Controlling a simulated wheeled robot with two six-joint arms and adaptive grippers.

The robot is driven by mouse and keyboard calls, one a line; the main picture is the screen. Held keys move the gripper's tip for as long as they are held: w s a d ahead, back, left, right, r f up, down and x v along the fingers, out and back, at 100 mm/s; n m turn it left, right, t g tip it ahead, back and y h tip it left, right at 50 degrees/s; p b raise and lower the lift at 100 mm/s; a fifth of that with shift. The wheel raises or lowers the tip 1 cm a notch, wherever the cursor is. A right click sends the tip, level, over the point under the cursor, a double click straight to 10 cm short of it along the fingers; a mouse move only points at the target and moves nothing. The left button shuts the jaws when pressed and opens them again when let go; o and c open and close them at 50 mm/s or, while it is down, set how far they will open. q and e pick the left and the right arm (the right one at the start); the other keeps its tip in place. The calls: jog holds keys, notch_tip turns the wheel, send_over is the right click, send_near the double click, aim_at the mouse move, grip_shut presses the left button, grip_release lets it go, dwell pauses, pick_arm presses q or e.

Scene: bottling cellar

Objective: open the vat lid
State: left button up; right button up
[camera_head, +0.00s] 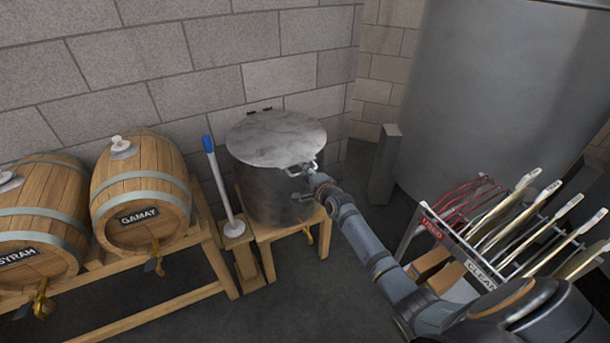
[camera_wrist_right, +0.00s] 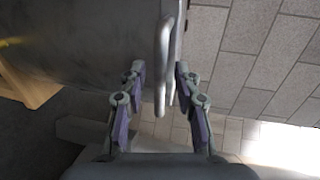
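The vat (camera_head: 270,197) is a grey metal drum on a wooden stand by the wall. Its round, pale, streaked lid (camera_head: 272,137) lies flat on top, with hinges at the back by the wall. A light metal handle (camera_head: 314,163) sticks out at the lid's front right edge. My right gripper (camera_head: 303,172) is at this handle. In the right wrist view the gripper (camera_wrist_right: 160,75) is open, with the handle bar (camera_wrist_right: 163,55) between its two fingers and a gap on each side. My left gripper is out of view.
A blue-topped pole (camera_head: 222,185) stands in a wooden block just left of the vat. Barrels (camera_head: 140,190) sit on a rack further left. A grey post (camera_head: 384,165), a large tank (camera_head: 500,90) and a rack of tools (camera_head: 455,240) are on the right.

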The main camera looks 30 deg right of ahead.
grip_shut()
dwell(0.3)
